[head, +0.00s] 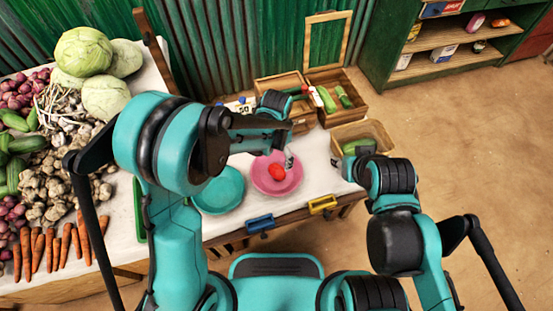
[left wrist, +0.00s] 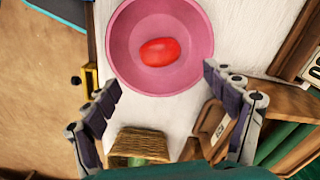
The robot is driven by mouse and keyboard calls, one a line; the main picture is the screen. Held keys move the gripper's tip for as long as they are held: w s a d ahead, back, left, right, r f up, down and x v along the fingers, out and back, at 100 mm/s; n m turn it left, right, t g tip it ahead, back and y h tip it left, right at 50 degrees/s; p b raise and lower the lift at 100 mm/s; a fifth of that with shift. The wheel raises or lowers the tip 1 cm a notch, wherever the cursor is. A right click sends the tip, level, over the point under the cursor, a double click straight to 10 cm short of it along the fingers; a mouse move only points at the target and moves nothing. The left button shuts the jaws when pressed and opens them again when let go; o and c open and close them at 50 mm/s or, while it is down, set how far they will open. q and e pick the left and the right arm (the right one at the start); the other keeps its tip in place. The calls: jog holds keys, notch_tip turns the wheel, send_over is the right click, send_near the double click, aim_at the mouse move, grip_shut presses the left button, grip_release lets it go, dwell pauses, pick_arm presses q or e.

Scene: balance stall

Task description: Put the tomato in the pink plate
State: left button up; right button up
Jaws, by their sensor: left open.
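The red tomato (head: 277,171) lies inside the pink plate (head: 291,186) on the white-topped table. The left wrist view shows the tomato (left wrist: 166,51) resting on the floor of the pink plate (left wrist: 128,66), apart from the fingers. My left gripper (head: 290,160) is over the right part of the plate in the head view. In the left wrist view its two fingers are spread wide with nothing between them. My right arm is at the right end of the table; its gripper (head: 354,160) is mostly hidden, so its jaws cannot be made out.
A teal plate (head: 220,196) stands left of the pink one. Wooden crates (head: 331,92) with green goods stand behind, and a wicker basket (head: 362,131) is at the right. Vegetables (head: 40,150) are heaped at the left. Blue (head: 261,223) and yellow (head: 322,205) items are at the front edge.

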pick_arm(q)
jog(key=s+a+r+n+t, duration=0.3)
jog(key=s+a+r+n, duration=0.2)
jog(key=a+r, duration=0.4)
jog(key=s+a+r+n+t, duration=0.4)
jog(key=s+a+r, duration=0.3)
jog(key=a+r, duration=0.1)
jog(key=shift+a+r+n, duration=0.35)
jog(key=shift+a+n, duration=0.05)
jog(key=shift+a, duration=0.05)
